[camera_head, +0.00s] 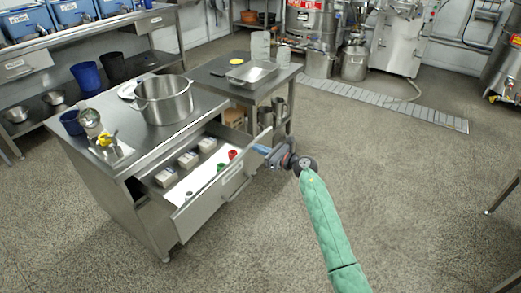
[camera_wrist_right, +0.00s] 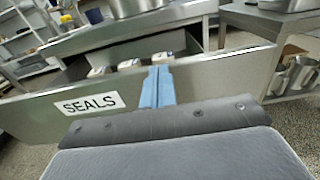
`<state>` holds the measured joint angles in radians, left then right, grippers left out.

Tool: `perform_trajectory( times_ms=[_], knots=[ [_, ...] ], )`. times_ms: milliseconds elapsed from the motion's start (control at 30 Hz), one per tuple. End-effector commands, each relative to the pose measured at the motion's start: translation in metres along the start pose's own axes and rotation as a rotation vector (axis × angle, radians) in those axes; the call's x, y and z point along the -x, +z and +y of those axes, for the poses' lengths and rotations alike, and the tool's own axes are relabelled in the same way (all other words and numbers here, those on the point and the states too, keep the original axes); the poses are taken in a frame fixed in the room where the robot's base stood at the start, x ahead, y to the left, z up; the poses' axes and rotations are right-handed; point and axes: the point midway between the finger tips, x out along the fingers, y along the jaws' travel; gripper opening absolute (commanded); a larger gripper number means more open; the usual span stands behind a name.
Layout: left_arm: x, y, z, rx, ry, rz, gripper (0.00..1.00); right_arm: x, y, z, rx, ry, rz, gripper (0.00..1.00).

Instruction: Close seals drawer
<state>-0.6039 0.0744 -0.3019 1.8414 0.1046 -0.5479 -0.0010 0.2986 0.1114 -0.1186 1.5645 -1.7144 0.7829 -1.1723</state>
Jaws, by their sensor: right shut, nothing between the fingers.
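The seals drawer (camera_head: 212,204) is pulled out from the steel table (camera_head: 160,128). Inside it are several white boxes (camera_head: 187,160) and small red and green items (camera_head: 225,161). Its front panel (camera_wrist_right: 220,78) fills much of the right wrist view, with a "SEALS" label (camera_wrist_right: 90,104) at left. My right gripper (camera_head: 262,149) is shut and empty at the right end of the drawer front. Its blue fingers (camera_wrist_right: 158,88) are together and overlap the panel's top edge in the wrist view; I cannot tell if they touch. My left gripper is not in view.
A steel pot (camera_head: 163,101), a blue cup (camera_head: 72,122) and a small tray stand on the table. The floor (camera_head: 400,190) in front and at right is clear.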

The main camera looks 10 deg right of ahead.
Motion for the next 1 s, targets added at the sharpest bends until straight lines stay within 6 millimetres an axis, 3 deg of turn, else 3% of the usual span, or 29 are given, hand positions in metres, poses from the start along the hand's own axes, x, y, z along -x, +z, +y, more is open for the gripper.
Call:
perform_trajectory(
  times_ms=[233,600,1000],
  knots=[
    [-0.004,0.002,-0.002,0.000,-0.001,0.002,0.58,-0.013,-0.001,-0.001,0.001,0.001,0.000,0.00],
    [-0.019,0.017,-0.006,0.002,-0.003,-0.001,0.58,-0.078,-0.002,-0.001,0.002,0.000,0.001,0.00],
    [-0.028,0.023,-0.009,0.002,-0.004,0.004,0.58,-0.121,-0.002,0.000,0.000,0.001,0.000,0.00]
  ],
)
